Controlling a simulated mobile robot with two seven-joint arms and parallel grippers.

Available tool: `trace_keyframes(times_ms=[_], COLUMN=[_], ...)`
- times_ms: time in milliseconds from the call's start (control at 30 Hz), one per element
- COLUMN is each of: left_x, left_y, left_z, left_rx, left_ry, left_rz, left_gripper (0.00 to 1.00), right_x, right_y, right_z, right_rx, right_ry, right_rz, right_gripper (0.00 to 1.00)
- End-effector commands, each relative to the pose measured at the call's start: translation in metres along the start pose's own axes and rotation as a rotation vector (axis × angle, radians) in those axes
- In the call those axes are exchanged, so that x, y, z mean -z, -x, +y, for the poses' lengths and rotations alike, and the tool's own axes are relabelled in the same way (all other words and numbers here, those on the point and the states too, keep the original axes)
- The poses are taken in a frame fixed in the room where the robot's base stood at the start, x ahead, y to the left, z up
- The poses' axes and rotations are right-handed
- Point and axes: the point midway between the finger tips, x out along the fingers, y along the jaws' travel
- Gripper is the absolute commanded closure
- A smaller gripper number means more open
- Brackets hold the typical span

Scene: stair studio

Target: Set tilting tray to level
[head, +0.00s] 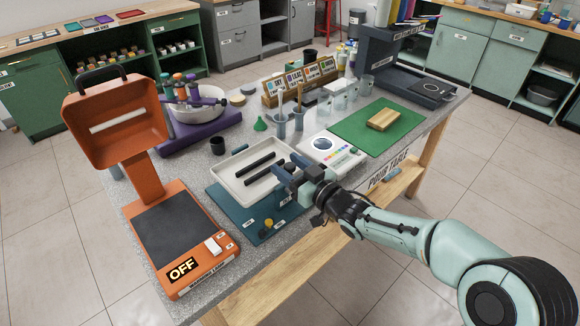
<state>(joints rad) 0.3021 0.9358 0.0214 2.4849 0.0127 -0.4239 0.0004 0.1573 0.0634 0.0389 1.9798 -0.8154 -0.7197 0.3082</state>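The white tilting tray (236,173) sits on a teal mat (228,207) near the middle of the table, with two black bars (262,168) lying across its floor. From this angle I cannot tell how far it is tilted. My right gripper (285,178) comes in from the right, with its fingertips at the tray's right-hand edge. The fingers overlap the rim in the picture, so contact and finger gap are unclear. A small yellow knob (268,222) and a dark knob (262,233) are on the mat before the tray. My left gripper is not in view.
An orange warming lamp (185,245) reading OFF stands left of the mat. A white device (330,150) and a green mat (372,125) lie behind my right gripper. A black cup (217,146), a green funnel (260,124) and beakers (280,126) stand behind the tray.

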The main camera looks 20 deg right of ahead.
Motion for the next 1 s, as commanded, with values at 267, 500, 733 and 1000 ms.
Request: trace_keyframes(times_ms=[267, 500, 733, 1000], left_x=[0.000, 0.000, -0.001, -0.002], left_y=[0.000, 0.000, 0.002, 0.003], left_z=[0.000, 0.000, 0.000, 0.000], left_rx=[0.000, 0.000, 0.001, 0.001], left_ry=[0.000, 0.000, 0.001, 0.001], left_rz=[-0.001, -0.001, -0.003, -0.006], left_gripper=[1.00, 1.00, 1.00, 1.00], right_x=[0.001, 0.001, 0.001, 0.001], right_y=[0.007, 0.052, 0.102, 0.132], right_z=[0.001, 0.001, 0.001, 0.000], right_rx=[-0.001, -0.004, -0.003, 0.000], right_ry=[0.000, 0.001, 0.001, 0.000], right_rz=[0.001, 0.001, 0.001, 0.001], right_gripper=[0.46, 0.46, 0.46, 0.46])
